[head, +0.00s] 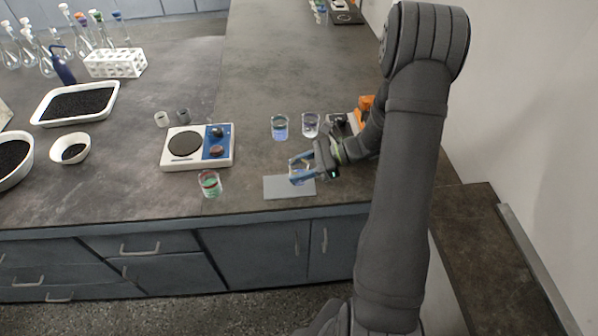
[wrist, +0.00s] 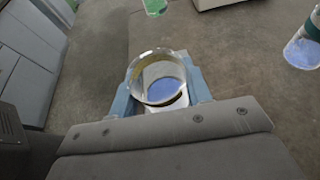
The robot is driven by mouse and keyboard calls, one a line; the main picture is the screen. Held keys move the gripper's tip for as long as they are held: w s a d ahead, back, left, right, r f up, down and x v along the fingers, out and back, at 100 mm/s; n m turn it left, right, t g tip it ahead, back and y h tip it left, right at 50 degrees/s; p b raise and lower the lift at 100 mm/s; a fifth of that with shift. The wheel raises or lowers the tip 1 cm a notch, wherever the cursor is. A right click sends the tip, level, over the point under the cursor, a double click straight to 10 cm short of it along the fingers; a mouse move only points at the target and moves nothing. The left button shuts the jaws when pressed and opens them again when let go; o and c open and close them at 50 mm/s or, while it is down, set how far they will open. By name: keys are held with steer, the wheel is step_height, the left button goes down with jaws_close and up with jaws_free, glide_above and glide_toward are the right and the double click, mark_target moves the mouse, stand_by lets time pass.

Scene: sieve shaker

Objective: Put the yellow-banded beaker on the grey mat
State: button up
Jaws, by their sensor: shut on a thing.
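The yellow-banded beaker (wrist: 157,80) holds blue liquid and stands between the blue fingers of my gripper (wrist: 160,92) in the wrist view. In the head view my gripper (head: 301,170) is shut around this beaker (head: 299,176), which is partly hidden by the fingers. The beaker looks upright and is over the grey mat (head: 274,188), towards its right part. I cannot tell whether its base touches the mat.
A beaker with green liquid and a red band (head: 210,185) stands left of the mat. A blue-liquid beaker (head: 279,127) and a clear beaker (head: 310,124) stand behind my gripper. A hotplate (head: 197,147) is at the back left. The bench's front edge runs close to the mat.

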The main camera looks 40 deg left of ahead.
steer(key=shift+f, duration=0.9)
steer(key=shift+f, duration=0.1)
steer(key=o, duration=1)
steer(key=shift+r, duration=0.2)
steer(key=v, duration=1.2)
